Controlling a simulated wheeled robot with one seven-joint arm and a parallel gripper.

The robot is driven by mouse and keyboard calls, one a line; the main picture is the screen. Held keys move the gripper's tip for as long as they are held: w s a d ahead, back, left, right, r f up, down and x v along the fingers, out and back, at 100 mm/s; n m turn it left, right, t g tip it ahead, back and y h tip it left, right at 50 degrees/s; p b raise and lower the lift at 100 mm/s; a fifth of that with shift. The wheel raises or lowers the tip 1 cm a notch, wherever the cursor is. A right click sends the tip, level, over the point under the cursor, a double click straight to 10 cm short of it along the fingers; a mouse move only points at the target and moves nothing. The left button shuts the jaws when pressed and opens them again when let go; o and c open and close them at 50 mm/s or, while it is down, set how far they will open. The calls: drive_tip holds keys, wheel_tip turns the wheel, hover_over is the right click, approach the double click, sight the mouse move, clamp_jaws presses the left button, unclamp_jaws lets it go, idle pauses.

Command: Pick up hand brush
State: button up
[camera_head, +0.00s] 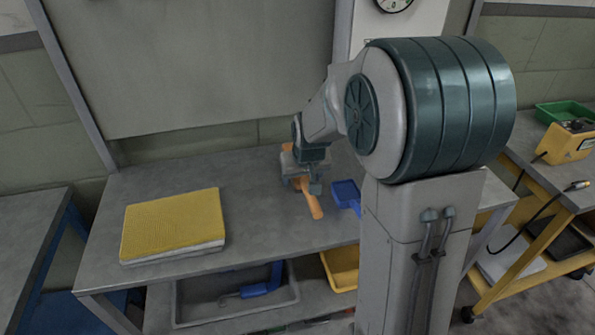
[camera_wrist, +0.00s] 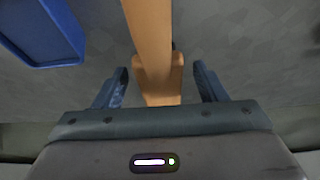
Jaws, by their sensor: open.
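The hand brush (camera_head: 313,203) lies on the grey workbench, with its orange-brown handle pointing toward the front. In the wrist view its wooden handle (camera_wrist: 150,35) runs down from the top edge into a wider part between my fingers. My gripper (camera_head: 304,185) is over the brush, and in the head view it hides part of it. In the wrist view my gripper (camera_wrist: 161,75) is open, with one blue finger on each side of the brush and a visible gap at both sides. Bristles cannot be made out.
A blue scoop-like object (camera_head: 345,194) lies close to the right of the brush; it also shows in the wrist view (camera_wrist: 45,38). A yellow-topped pad (camera_head: 172,222) lies at the left of the workbench (camera_head: 262,232). A grey tray (camera_head: 235,307) and a yellow bin (camera_head: 341,268) are below.

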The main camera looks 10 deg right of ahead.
drive_tip(key=shift+f, duration=0.1)
drive_tip(key=shift+c, duration=0.3)
drive_tip(key=c, duration=1.2)
drive_tip(key=shift+w+r, duration=0.1)
drive_tip(key=shift+r, duration=0.45)
wheel_tip(320, 180, up, 3)
drive_tip(key=shift+r, duration=0.1)
drive_tip(key=s+d+r, duration=0.6)
drive_tip(key=d, duration=0.4)
drive_tip(key=shift+s+r, duration=0.15)
drive_tip(key=shift+r, duration=0.25)
drive_tip(key=o, duration=0.3)
